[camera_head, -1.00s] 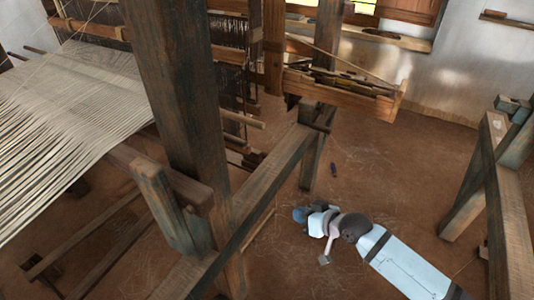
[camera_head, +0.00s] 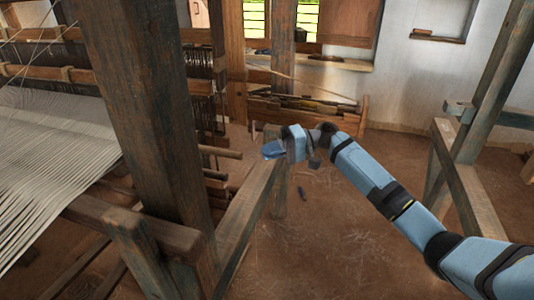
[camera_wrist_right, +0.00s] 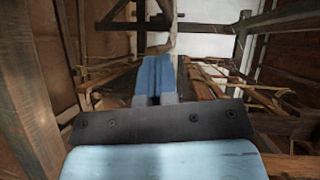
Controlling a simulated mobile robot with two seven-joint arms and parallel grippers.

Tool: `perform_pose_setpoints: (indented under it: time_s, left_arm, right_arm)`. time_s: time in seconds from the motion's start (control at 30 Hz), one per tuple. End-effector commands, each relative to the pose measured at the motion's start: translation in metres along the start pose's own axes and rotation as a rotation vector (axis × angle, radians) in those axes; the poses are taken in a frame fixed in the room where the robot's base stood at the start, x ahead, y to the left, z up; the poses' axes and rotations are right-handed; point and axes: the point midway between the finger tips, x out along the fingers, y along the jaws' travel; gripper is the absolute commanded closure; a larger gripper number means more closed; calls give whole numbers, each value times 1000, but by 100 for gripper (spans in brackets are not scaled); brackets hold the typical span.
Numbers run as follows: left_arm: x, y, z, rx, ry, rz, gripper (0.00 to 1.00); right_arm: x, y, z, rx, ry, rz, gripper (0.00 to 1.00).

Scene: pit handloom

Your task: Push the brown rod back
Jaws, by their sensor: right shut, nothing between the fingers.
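Brown wooden rods stick out to the right from the loom behind the big post in the head view. The upper rod (camera_head: 220,152) ends left of my right gripper, and a second rod (camera_head: 215,174) shows just below it. I cannot tell for sure which one is the task's rod. My right gripper (camera_head: 270,150) is shut and empty, with its blue fingers pointing left toward the upper rod's end, apart from it in the picture. In the right wrist view the shut fingers (camera_wrist_right: 154,78) point ahead among wooden beams. My left gripper is not in view.
A thick dark post (camera_head: 150,130) stands left of the rods. A sloping beam (camera_head: 245,215) runs below my right gripper. A wooden trough (camera_head: 310,108) with sticks lies behind. White warp threads (camera_head: 50,150) spread at left. The floor at right centre is open.

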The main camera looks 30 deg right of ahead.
Motion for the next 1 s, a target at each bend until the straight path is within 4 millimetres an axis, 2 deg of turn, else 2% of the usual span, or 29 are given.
perform_pose_setpoints:
  time_s: [0.1, 0.33, 0.4, 0.6, 1.0]
  left_arm:
    - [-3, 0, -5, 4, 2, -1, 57]
    - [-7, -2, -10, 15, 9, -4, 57]
    - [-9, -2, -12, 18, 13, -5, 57]
    - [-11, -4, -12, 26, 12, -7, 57]
    - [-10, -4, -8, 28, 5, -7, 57]
  right_arm:
    - [28, -3, 0, -1, -2, -2, 100]
    - [75, -2, 2, -1, -2, -1, 100]
    - [81, -1, 12, 0, -1, 1, 100]
    - [95, 0, 26, 0, 0, 1, 100]
    - [98, 0, 29, -1, 1, 1, 100]
